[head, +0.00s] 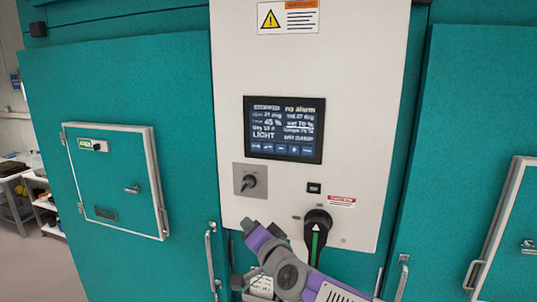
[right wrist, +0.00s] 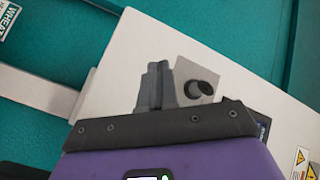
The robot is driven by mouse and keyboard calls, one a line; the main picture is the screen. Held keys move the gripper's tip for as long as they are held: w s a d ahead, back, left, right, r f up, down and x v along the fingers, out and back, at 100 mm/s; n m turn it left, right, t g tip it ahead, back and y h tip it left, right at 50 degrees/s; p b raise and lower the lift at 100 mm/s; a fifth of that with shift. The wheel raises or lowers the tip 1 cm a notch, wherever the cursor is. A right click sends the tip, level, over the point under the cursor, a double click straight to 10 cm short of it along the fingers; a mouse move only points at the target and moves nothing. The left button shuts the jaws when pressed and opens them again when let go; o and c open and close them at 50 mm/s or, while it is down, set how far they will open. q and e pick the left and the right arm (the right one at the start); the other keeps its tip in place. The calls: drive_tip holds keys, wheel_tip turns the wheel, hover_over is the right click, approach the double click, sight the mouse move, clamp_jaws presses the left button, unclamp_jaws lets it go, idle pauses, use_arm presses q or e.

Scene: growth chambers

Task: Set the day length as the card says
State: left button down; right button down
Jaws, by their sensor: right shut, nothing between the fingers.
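The control panel's dark screen (head: 284,130) reads STOPPED, no alarm and LIGHT, with small rows hard to read. A row of blue keys (head: 281,149) runs along its bottom. Below left is a black knob (head: 249,181) on a grey plate; it also shows in the right wrist view (right wrist: 203,89). A white printed card (head: 262,287) is partly hidden by my arm; a label reading WHEAT (right wrist: 8,20) shows in the right wrist view. My right gripper (head: 247,225) is below the knob; its fingers (right wrist: 156,85) are together and empty beside the knob plate. My left gripper is out of view.
A black rotary switch (head: 317,230) with a green stripe sits to the right of my right gripper, under a red caution label (head: 341,201). A small black button (head: 314,188) is above it. Teal chamber doors (head: 130,80) with handles flank the panel.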

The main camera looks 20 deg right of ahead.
sight(267, 155)
drive_tip(key=s+r+t, duration=0.1)
drive_tip(key=s+r, duration=0.2)
drive_tip(key=r, duration=0.5)
drive_tip(key=s+r+m+t+p, duration=0.1)
drive_tip(key=s+r+t, duration=0.1)
drive_tip(key=r, duration=0.7)
drive_tip(key=shift+s+a+r, duration=0.15)
drive_tip(key=shift+s+a, duration=0.2)
drive_tip(key=shift+s, duration=0.5)
drive_tip(key=shift+w+d+b, duration=0.3)
drive_tip(key=shift+w+d, duration=0.55)
drive_tip(key=shift+w, duration=0.4)
drive_tip(key=shift+w+d+b, duration=0.25)
drive_tip(key=shift+w+d, duration=0.55)
drive_tip(key=shift+w, duration=0.4)
drive_tip(key=shift+w+d+b, duration=0.3)
drive_tip(key=shift+w+d, duration=0.55)
drive_tip(key=shift+w, duration=0.4)
drive_tip(key=shift+w, duration=0.1)
drive_tip(key=shift+w+d, duration=0.25)
